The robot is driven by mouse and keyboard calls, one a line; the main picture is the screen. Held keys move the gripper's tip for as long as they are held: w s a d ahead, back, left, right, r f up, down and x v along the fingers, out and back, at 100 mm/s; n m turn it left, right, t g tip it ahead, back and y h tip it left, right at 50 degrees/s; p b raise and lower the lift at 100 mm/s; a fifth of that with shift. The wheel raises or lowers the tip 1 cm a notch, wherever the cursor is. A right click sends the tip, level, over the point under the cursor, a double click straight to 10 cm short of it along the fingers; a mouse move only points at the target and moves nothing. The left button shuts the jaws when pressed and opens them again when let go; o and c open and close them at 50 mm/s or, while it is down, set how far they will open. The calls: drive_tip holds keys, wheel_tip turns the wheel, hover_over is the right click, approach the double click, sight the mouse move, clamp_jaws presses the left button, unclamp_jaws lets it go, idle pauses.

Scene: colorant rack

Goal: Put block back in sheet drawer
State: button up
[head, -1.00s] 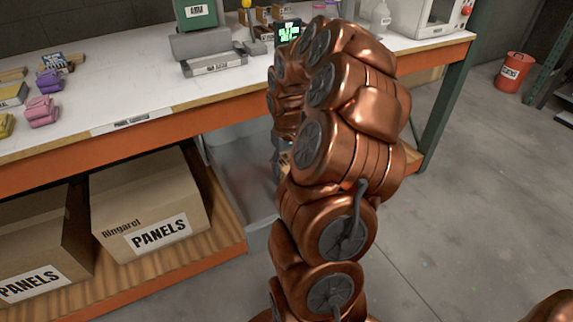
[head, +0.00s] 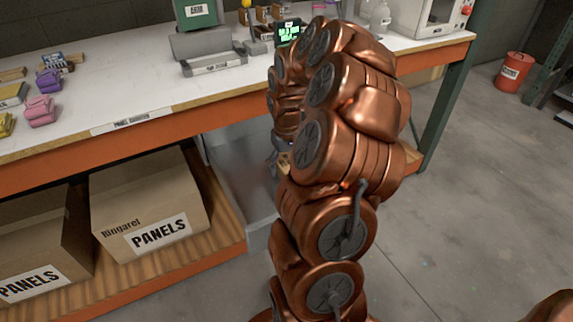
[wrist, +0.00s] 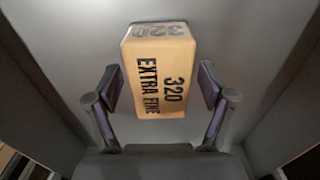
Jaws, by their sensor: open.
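A tan block (wrist: 158,75) marked "320 EXTRA FINE" shows in the wrist view, resting on the grey floor of a drawer-like bin (wrist: 215,25). My gripper (wrist: 160,86) is open, with one finger on each side of the block. Small gaps show between the fingers and the block, so it is not gripped. In the head view a grey translucent bin (head: 240,175) sits under the bench, and the end of my arm reaches down at its right. My arm hides most of the gripper and the block there.
Cardboard boxes marked PANELS (head: 150,205) fill the lower shelf left of the bin. Bin walls (wrist: 50,75) flank the gripper closely.

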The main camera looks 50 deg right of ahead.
sight(286, 162)
wheel_tip(286, 162, up, 12)
drive_tip(key=a+r+n, duration=0.2)
drive_tip(key=a, duration=0.9)
drive_tip(key=s+a+f+n+g, duration=0.2)
drive_tip(key=s+a, duration=1)
drive_tip(key=a, duration=0.4)
drive_tip(key=s+a+f, duration=0.3)
drive_tip(key=s+a, duration=0.1)
drive_tip(key=s, duration=0.5)
drive_tip(key=shift+s+a+g, duration=0.25)
drive_tip(key=shift+a+g, duration=0.05)
drive_tip(key=shift+g, duration=0.1)
wheel_tip(286, 162, up, 19)
drive_tip(key=t+p, duration=0.1)
drive_tip(key=p, duration=1.7)
drive_tip(key=shift+w, duration=0.15)
